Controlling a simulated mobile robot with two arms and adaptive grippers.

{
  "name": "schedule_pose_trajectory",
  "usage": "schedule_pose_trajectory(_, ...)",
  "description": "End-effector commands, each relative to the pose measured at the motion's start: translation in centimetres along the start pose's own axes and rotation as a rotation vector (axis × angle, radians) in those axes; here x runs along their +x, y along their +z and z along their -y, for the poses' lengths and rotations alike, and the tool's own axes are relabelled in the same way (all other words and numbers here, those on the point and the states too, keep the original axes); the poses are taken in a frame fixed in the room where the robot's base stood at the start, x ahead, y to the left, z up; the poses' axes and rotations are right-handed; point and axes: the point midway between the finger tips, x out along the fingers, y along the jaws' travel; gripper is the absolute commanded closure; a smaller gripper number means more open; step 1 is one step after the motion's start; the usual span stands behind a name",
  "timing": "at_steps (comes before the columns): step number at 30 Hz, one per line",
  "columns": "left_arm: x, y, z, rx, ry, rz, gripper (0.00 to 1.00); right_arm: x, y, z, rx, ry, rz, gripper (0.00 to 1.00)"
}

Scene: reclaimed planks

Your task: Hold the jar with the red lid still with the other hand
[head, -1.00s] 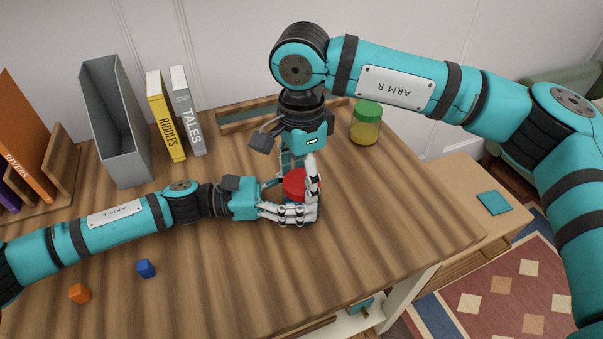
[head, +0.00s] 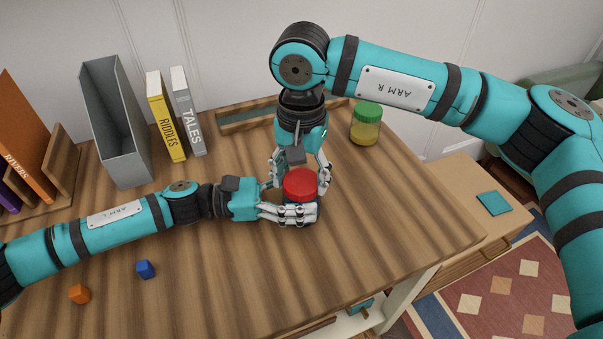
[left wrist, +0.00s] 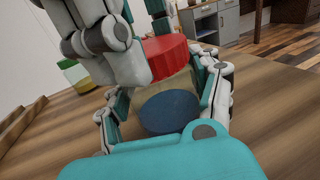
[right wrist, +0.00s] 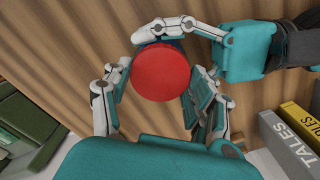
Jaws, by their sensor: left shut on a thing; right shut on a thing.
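The jar with the red lid (head: 300,184) stands upright on the wooden desktop; its body is mostly hidden by my fingers in the head view. In the left wrist view the red lid (left wrist: 168,57) sits above a dark blue round area (left wrist: 168,110) seen between the left fingers. My left gripper (head: 294,207) is shut around the jar's body from the left, low down. My right gripper (head: 300,176) comes from above and behind and is shut on the red lid, fingers on either side. The right wrist view shows the lid (right wrist: 161,73) from above.
A green-lidded jar (head: 366,123) stands at the back right. A grey file holder (head: 117,130) and books (head: 166,117) stand at the back left. The desktop right of the jar is clear.

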Motion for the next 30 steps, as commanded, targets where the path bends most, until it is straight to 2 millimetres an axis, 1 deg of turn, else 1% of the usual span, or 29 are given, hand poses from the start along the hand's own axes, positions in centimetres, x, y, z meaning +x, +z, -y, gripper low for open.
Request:
schedule_pose_trajectory(19, 0.0, -0.1, 0.0, -0.001, 0.0, 0.0, 1.0, -2.0, 0.0, 0.0, 0.001, -0.001, 0.0, 0.8)
schedule_pose_trajectory(30, 0.0, -0.1, 0.0, -0.001, -0.001, 0.0, 1.0, -2.2, 0.0, 0.0, 0.001, 0.0, 0.0, 0.8)
